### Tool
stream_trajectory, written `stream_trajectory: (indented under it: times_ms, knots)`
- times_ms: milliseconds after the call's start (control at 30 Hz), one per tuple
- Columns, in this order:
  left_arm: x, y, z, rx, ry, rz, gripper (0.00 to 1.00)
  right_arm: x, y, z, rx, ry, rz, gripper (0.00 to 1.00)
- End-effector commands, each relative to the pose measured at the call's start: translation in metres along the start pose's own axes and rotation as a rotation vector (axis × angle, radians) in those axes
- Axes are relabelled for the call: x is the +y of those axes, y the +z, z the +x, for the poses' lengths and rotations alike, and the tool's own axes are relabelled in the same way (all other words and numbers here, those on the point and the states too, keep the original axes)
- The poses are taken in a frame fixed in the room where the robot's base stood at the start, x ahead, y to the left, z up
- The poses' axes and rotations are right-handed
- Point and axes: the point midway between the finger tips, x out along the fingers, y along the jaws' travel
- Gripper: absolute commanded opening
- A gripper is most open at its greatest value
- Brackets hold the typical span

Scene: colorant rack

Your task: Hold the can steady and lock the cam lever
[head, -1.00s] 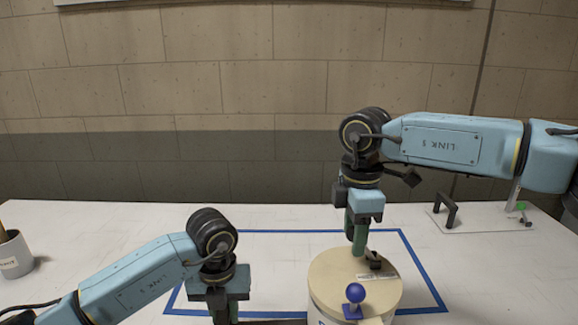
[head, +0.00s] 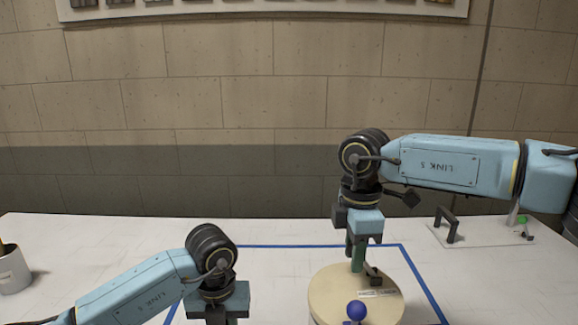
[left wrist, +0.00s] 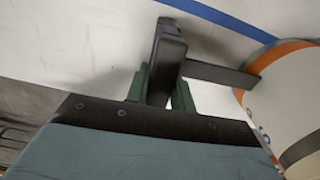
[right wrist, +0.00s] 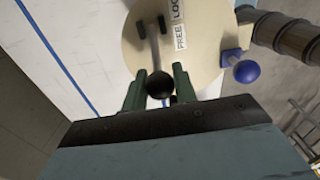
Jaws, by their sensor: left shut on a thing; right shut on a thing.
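The can (head: 325,300) has a round cream lid and stands at the bottom of the head view, its lower part cut off. The left wrist view shows its white side with an orange band (left wrist: 285,52). The cam lever (right wrist: 153,50) is on the lid beside a FREE/LOCK label (right wrist: 179,30). My right gripper (right wrist: 159,85) is shut on the lever at its black ball knob. My left gripper (left wrist: 162,85) is shut on a dark upright handle (left wrist: 167,60) joined to the can's side by a bar; its fingers are out of the head view.
A blue ball knob (head: 356,310) sticks out at the lid's near edge. Blue tape (head: 420,285) marks a rectangle on the white table. A plate with a black handle (head: 447,224) lies at the back right. A cup (head: 12,270) stands far left.

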Motion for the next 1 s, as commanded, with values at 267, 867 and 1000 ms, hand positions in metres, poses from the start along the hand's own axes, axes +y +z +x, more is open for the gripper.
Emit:
stream_trajectory:
  times_ms: [267,867,1000]
  knots:
    - [0.000,0.000,0.000,0.000,-0.001,0.000,0.00,0.000,0.000,-0.001,0.000,0.001,0.000,0.01]
    - [0.003,0.000,0.001,0.003,0.006,-0.003,0.00,0.002,0.021,-0.012,-0.004,0.005,0.005,0.01]
    - [0.004,0.000,0.002,0.004,0.008,-0.004,0.00,0.002,0.021,-0.012,-0.005,0.005,0.006,0.01]
